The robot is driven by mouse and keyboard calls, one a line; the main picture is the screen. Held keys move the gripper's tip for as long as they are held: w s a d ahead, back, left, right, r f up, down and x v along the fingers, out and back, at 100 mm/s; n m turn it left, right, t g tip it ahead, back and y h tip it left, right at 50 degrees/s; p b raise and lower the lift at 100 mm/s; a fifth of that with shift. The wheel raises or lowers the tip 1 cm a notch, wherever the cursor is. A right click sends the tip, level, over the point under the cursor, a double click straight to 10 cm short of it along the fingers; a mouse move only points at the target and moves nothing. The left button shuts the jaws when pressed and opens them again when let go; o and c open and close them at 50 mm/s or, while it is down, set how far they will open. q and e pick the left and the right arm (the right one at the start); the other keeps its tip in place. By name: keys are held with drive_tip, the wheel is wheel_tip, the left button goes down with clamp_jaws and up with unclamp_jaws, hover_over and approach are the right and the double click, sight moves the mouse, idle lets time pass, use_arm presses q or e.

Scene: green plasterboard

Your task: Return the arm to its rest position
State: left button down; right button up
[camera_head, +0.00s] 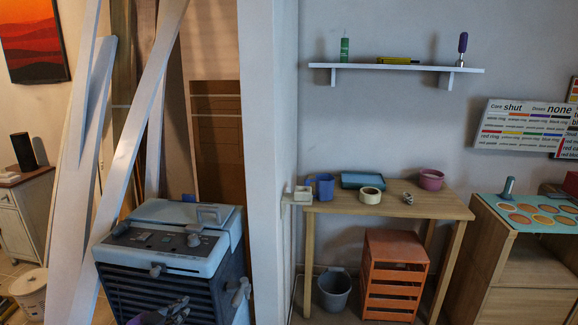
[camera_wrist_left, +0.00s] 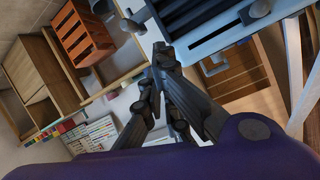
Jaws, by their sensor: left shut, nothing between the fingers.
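My left gripper (camera_head: 176,311) shows at the bottom edge of the head view, dark with purplish parts, in front of the grey-blue machine (camera_head: 165,240). In the left wrist view my left gripper (camera_wrist_left: 160,55) has its dark fingers together and holds nothing. A purple part of my own arm fills the bottom of that view. Most of my left arm is outside the head view. My right gripper is not in view.
To the right is a wooden table (camera_head: 420,204) with a mug, bowl and tape roll. Below it are an orange crate (camera_head: 391,272) and grey bucket (camera_head: 335,290).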

use_arm(q)
drive_tip(key=s+d+f+n+g+y, duration=0.1)
drive_tip(key=s+f, duration=0.5)
drive_tip(key=s, duration=0.7)
drive_tip(key=s+d+f+n+g, duration=0.2)
drive_tip(key=s+f, duration=0.5)
drive_tip(key=s, duration=0.7)
drive_tip(key=s+d+f+n+g+y, duration=0.1)
drive_tip(key=s+d+f+n, duration=0.2)
drive_tip(key=s, duration=1)
wheel_tip(320, 180, down, 4)
drive_tip(key=shift+s+d+f+g+y+p, duration=0.15)
drive_tip(key=shift+d+g+y+p, duration=0.2)
drive_tip(key=shift+d, duration=0.7)
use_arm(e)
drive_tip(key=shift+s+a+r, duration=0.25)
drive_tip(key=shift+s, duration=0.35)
